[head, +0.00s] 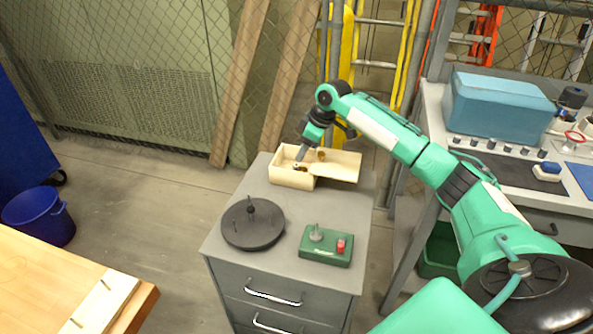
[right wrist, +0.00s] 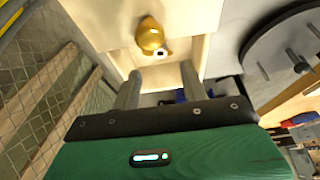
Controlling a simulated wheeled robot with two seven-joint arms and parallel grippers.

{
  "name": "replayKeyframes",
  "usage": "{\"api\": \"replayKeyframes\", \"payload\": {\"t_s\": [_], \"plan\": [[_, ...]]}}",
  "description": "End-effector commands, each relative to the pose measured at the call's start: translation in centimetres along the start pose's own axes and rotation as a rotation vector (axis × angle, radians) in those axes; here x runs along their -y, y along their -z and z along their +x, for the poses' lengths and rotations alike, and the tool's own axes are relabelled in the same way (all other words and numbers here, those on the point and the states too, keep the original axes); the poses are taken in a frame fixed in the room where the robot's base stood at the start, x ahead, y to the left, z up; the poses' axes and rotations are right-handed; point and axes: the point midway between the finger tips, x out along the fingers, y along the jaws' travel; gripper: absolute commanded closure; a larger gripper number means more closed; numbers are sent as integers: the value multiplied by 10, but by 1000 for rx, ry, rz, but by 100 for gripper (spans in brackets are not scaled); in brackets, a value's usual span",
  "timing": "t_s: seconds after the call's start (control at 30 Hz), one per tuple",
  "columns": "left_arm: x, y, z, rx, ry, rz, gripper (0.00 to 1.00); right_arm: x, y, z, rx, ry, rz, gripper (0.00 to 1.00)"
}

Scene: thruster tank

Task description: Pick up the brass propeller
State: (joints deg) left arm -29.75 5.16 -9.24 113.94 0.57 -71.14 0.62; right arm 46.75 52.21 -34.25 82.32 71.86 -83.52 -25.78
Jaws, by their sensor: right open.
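The brass propeller (right wrist: 150,36) lies inside a pale wooden box (head: 291,181) on the grey cabinet; it shows as a rounded brass shape with a light spot at its hub. In the head view it is small and partly hidden by the box and my gripper. My right gripper (head: 301,154) reaches down into the box from above. In the right wrist view my right gripper (right wrist: 161,76) has its two fingers apart, with nothing between them. The propeller is just beyond the fingertips. My left gripper is not in view.
The box's pale lid (head: 343,172) sits at its right side. A dark round disc with pegs (head: 253,232) and a green device with a red button (head: 326,253) stand on the cabinet in front. A workbench with a blue case (head: 499,105) is at the right.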

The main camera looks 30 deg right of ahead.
Motion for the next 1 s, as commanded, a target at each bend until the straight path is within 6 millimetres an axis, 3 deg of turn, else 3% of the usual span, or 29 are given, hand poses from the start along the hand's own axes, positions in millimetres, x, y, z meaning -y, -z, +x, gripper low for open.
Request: {"api": "replayKeyframes", "payload": {"t_s": [0.27, 0.53, 0.8, 1.0], "plan": [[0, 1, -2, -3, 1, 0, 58, 1, -2, 18, 1, 2, 1, 56], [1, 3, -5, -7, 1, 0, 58, 1, -8, 56, 1, 1, 1, 56], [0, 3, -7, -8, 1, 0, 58, 1, -7, 61, 0, -1, 0, 56], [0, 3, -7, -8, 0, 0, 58, 1, -8, 61, 1, 0, 0, 95]]}}
